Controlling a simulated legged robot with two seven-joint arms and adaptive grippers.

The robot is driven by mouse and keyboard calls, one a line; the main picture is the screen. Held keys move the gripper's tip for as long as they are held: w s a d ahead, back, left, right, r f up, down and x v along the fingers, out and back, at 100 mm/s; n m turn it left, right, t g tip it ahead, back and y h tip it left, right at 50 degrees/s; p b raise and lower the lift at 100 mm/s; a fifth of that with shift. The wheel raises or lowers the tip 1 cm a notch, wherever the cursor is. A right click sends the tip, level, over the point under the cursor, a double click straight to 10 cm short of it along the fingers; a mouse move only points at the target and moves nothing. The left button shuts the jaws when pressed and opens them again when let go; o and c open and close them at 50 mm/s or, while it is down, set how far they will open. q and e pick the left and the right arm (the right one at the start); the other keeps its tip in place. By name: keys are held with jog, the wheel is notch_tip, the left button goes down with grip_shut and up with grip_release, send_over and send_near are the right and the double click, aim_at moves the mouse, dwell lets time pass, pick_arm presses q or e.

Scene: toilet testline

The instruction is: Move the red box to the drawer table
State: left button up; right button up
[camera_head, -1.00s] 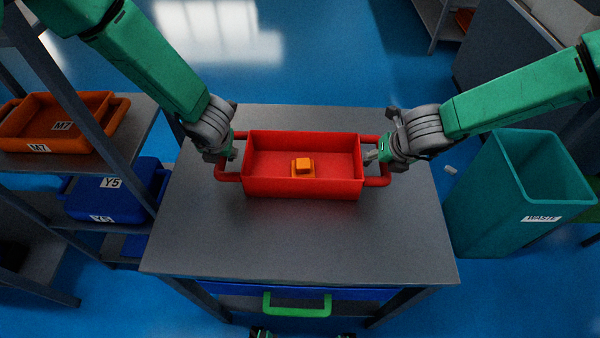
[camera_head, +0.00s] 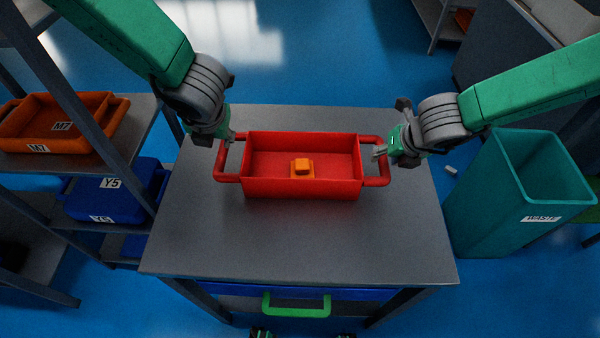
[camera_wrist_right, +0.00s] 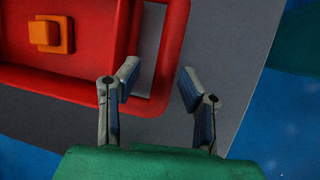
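The red box (camera_head: 260,186) rests on the grey top of the drawer table (camera_head: 300,240), with a loop handle at each end. An orange block-shaped part (camera_head: 302,168) lies inside it. My left gripper (camera_head: 228,138) is above the back of the left handle; whether its fingers are apart is hard to see. My right gripper (camera_head: 378,152) is beside the right handle. In the right wrist view my right gripper (camera_wrist_right: 158,80) has its fingers spread and empty, near the handle's outer bar, and the red box (camera_wrist_right: 75,85) is at upper left.
A shelf at left holds an orange tray (camera_head: 60,125) and a blue bin (camera_head: 115,190). A teal waste bin (camera_head: 530,190) stands right of the table. The table has a green drawer handle (camera_head: 297,311). The front of the tabletop is clear.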

pick_arm(q)
jog(key=shift+d, duration=0.2)
pick_arm(e)
jog(key=v, duration=0.8)
jog(key=shift+d, duration=0.3)
pick_arm(q)
jog(key=shift+a, duration=0.1)
pick_arm(e)
jog(key=shift+a+f, duration=0.1)
jog(key=shift+f, duration=0.05)
